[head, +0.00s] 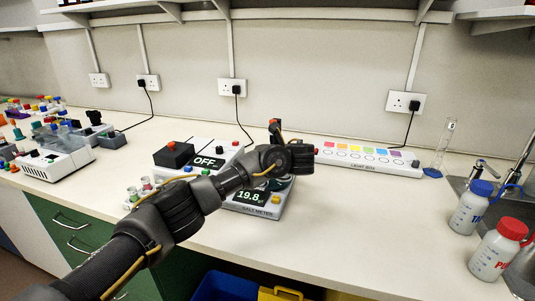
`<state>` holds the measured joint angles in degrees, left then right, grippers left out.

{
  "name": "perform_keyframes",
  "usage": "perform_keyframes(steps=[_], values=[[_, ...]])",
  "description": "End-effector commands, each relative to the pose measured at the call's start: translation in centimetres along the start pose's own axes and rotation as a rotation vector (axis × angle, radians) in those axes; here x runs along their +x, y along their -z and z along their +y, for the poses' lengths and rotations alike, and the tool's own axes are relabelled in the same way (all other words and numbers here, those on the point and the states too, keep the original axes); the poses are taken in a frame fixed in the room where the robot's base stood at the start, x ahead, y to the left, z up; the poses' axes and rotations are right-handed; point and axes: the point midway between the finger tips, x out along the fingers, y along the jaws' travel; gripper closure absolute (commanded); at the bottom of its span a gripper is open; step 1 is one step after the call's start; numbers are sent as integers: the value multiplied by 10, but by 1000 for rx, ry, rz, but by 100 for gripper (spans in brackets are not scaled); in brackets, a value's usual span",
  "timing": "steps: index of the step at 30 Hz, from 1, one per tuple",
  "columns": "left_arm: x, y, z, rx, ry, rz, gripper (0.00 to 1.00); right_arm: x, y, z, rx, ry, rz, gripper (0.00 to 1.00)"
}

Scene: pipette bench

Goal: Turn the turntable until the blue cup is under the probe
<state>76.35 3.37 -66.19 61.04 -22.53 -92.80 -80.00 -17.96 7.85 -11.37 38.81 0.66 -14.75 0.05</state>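My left arm reaches in from the lower left, across the middle of the bench. Its gripper (300,156) is over the back of the salt meter (257,212), whose display reads 19.8. I cannot make out its fingers or whether they are open. A dark rounded part (281,183) shows just below the gripper; it may be part of the turntable, which is mostly hidden. I cannot make out the blue cup. My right gripper is not in view.
A device reading OFF (209,162) stands behind my arm, with a black box with a red knob (174,154) at its left. A light box (367,157) lies along the wall. Bottles (471,207) and a sink are at right.

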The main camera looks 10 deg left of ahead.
Motion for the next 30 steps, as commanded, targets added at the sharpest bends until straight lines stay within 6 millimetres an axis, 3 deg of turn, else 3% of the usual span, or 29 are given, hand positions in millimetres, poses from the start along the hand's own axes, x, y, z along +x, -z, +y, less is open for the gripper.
perform_keyframes(steps=[21,22,26,30], values=[[0,1,0,-13,-34,1,100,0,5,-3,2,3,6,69],[0,1,0,-13,-34,1,70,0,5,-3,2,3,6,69],[0,1,0,-13,-33,1,53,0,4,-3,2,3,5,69],[0,1,0,-13,-33,1,52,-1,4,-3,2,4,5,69]])
